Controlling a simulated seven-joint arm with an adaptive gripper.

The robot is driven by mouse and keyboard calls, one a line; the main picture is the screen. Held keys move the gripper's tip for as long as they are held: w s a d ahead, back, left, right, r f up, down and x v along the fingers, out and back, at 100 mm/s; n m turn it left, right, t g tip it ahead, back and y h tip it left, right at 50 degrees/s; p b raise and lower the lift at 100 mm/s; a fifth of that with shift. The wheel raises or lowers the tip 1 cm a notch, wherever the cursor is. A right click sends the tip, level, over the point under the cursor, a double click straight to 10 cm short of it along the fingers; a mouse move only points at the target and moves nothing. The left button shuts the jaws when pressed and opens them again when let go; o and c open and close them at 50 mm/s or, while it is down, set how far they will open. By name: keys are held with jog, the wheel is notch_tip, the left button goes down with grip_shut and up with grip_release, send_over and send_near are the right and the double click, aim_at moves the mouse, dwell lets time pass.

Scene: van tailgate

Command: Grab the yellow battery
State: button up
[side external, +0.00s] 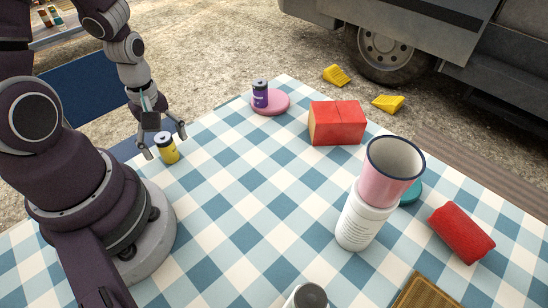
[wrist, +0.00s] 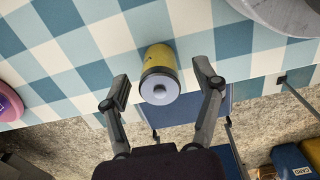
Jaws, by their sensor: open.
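The yellow battery (side external: 166,148) stands upright on the checked tablecloth near the table's edge, beside my arm's base. It has a dark band and a pale top. In the wrist view the battery (wrist: 159,66) lies ahead of and between my fingers. My gripper (side external: 165,149) is open, with its fingers around the battery in the side view. In the wrist view my gripper (wrist: 162,87) has a clear gap on each side of the battery, with neither finger seen touching it.
A purple can (side external: 260,94) stands on a pink disc (side external: 280,104). The cloth right of the battery is clear.

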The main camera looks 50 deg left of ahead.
jog(key=shift+c, duration=0.2)
grip_shut()
